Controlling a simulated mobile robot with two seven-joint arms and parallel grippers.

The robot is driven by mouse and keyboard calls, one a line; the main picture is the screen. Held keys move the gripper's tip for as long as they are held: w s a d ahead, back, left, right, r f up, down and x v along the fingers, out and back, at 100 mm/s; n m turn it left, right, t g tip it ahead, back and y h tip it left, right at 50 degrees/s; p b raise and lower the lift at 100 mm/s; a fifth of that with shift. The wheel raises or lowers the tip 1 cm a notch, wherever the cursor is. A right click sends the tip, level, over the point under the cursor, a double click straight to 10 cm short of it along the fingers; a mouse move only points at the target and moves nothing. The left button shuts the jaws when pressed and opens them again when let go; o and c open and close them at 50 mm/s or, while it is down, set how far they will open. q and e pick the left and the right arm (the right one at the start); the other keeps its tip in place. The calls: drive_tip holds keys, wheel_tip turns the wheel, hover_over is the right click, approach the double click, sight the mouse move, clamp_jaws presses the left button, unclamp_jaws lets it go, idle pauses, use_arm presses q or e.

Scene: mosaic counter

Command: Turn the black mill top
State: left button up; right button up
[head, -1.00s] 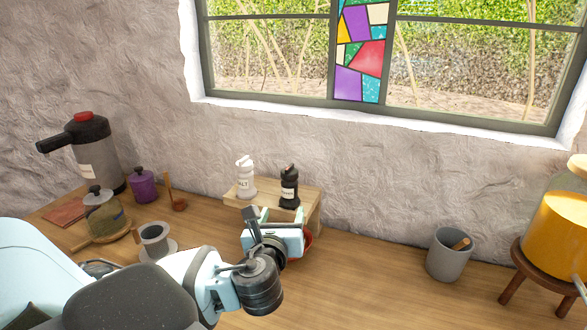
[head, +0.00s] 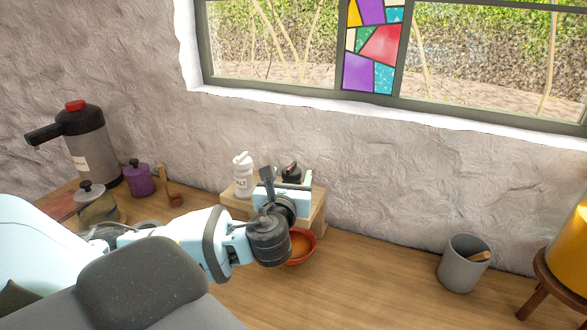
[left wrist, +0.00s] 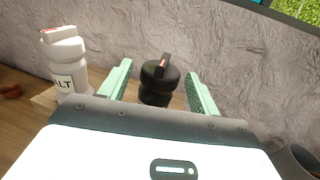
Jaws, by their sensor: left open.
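The black mill (left wrist: 158,85) stands upright on the small wooden stand, its top with a red-marked handle showing in the left wrist view. In the head view only its top (head: 291,171) shows; my left gripper hides the rest. My left gripper (head: 290,188) is open, with its two green fingers on either side of the mill in the left wrist view (left wrist: 158,90). Gaps show between the fingers and the mill. The white salt mill (head: 243,175) stands to the left on the same stand and also shows in the left wrist view (left wrist: 66,62). My right gripper is out of view.
The wooden stand (head: 236,205) is close to the wall. An orange-red bowl (head: 301,246) sits in front of it, partly behind my wrist. A grey cup (head: 463,264) stands to the right; the counter between is clear. A purple jar (head: 138,180) and a dark dispenser (head: 86,143) stand left.

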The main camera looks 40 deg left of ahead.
sight(293, 169)
use_arm(q)
drive_tip(key=shift+x, duration=2.1)
drive_tip(key=shift+d, duration=0.1)
drive_tip(key=c, duration=1)
